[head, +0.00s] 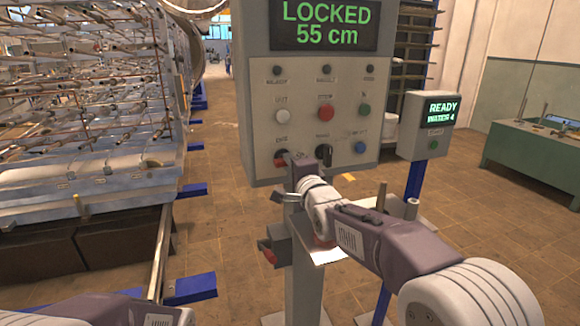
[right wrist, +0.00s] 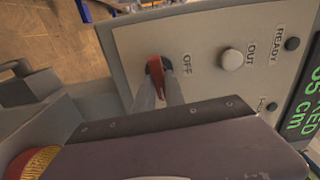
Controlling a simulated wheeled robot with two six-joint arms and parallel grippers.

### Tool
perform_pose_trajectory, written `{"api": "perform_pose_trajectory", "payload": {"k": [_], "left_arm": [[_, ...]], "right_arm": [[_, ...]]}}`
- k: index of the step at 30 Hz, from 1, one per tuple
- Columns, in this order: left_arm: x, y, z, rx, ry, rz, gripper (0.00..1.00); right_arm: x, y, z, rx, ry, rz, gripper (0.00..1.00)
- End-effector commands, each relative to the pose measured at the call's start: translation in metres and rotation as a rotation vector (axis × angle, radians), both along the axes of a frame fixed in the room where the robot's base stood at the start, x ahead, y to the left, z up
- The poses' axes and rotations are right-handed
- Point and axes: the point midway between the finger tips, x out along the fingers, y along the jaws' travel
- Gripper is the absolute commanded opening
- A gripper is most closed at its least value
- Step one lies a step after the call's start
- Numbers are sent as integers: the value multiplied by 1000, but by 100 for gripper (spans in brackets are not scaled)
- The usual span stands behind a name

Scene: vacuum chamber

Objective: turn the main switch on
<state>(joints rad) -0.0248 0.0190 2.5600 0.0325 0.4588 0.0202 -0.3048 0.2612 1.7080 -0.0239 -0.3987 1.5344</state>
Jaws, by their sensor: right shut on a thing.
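The main switch (head: 279,154) is a red rotary knob at the lower left of the grey control panel (head: 262,185). In the right wrist view the red switch (right wrist: 166,63) sits on a dark base beside the word OFF. My right gripper (right wrist: 160,84) is shut on the knob, one finger on either side. In the head view the right gripper (head: 287,162) hides part of the switch. Which way the knob points is hard to tell. My left gripper is out of view; only part of that arm shows at the lower left.
The panel also bears a black selector (head: 323,153), a blue button (head: 361,147), and white (head: 283,116), red (head: 325,112) and green (head: 364,110) buttons. Its display (head: 325,25) reads LOCKED 55 cm. A smaller box (head: 428,141) reading READY stands right. A loaded rack (head: 80,110) stands left.

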Motion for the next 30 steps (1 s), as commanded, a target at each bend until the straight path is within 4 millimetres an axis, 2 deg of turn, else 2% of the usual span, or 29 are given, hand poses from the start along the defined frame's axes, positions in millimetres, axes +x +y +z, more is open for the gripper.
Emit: {"api": "perform_pose_trajectory", "payload": {"k": [9,22,23,24,30], "left_arm": [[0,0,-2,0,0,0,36],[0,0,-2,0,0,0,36],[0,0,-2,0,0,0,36],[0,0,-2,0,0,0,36],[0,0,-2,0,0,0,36]], "right_arm": [[0,0,-1,65,22,0,0],[0,0,-1,73,25,-1,0],[0,0,-1,73,25,-1,23],[0,0,-1,72,24,-1,34],[0,0,-1,71,24,0,36]]}}
